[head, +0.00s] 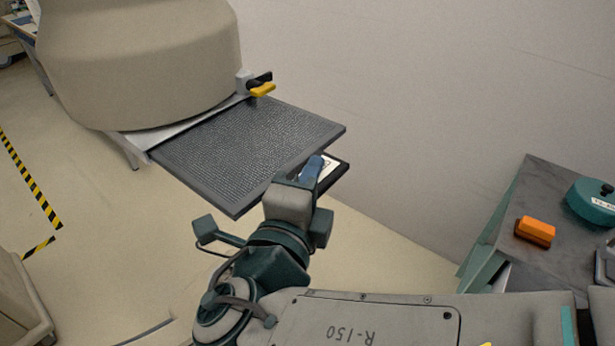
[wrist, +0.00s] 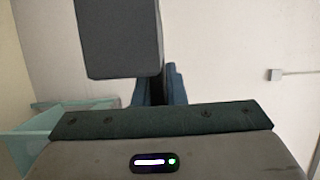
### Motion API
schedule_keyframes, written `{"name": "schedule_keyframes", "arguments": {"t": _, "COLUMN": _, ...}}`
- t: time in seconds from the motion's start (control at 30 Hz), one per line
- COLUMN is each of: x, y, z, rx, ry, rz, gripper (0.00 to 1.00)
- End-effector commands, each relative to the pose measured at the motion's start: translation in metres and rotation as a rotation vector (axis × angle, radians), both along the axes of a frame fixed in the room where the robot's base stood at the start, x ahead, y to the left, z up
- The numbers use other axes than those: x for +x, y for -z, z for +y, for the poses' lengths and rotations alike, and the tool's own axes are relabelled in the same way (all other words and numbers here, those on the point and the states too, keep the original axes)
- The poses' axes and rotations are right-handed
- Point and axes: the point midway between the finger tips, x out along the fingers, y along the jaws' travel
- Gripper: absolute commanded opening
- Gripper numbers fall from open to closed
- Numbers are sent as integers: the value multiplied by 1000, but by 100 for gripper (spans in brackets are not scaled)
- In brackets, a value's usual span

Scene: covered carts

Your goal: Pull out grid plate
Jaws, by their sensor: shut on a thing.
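The grid plate (head: 250,145) is a flat dark grey mesh panel. In the head view it sticks well out from under the beige cover of a cart, roughly level. My gripper (head: 313,168), with blue fingers, is at the plate's near right side and is shut on it. The exact contact is hidden behind my wrist. A black-edged piece with a white label (head: 334,172) shows beside the fingers, just below the plate. In the wrist view the blue fingers (wrist: 158,88) are partly hidden behind a dark grey block.
The beige covered cart (head: 140,60) stands behind the plate, with a yellow-and-black lever (head: 262,88) at its corner. A wall (head: 430,90) is close on the right. A grey table (head: 560,230) with an orange box (head: 535,231) stands at right.

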Motion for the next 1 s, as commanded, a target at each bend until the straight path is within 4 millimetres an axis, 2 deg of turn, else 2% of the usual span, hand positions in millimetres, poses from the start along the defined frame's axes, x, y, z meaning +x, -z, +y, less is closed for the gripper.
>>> {"name": "schedule_keyframes", "arguments": {"t": 1.0, "x": -20, "y": 0, "z": -23, "rx": 2, "ry": -1, "rz": -3, "gripper": 0}}
